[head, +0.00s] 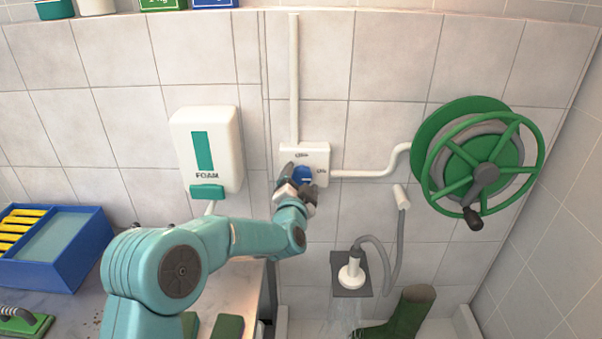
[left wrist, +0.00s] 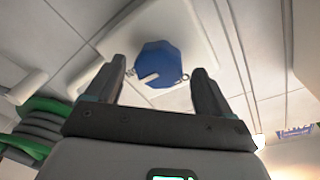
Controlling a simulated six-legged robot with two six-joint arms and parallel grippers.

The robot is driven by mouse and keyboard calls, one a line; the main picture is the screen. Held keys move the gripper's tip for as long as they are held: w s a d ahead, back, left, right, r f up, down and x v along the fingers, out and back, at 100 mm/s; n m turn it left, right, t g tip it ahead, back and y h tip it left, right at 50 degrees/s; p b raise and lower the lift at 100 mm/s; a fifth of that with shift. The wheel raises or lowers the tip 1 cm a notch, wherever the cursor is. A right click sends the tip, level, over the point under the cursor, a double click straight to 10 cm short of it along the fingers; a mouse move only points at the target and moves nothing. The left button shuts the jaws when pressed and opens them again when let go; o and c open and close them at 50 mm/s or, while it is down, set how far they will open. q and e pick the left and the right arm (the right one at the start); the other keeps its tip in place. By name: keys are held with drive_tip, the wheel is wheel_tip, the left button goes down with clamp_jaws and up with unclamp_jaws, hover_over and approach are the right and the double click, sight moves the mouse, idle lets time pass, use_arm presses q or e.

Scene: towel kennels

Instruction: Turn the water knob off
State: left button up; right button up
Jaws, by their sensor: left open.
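The blue water knob (head: 303,174) sits on a white valve box (head: 318,156) on the tiled wall. In the left wrist view the knob (left wrist: 158,65) is a blue many-sided dial with a white pointer mark, on its white plate (left wrist: 200,28). My left gripper (head: 297,184) is at the box, its fingers by the knob and partly hiding it. In the left wrist view the open gripper (left wrist: 162,88) has one finger on each side of the knob; I cannot tell if they touch it. Water sprays from the shower head (head: 352,273). My right gripper is not in view.
A foam dispenser (head: 207,152) hangs left of the valve box. A green hose reel (head: 478,165) hangs to the right, joined to the box by a white pipe (head: 368,171). A blue tray (head: 60,250) stands on the counter at left. A green boot (head: 408,314) stands below.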

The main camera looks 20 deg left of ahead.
use_arm(q)
drive_tip(key=shift+w, duration=0.55)
drive_tip(key=shift+s, duration=0.1)
drive_tip(key=shift+a, duration=0.1)
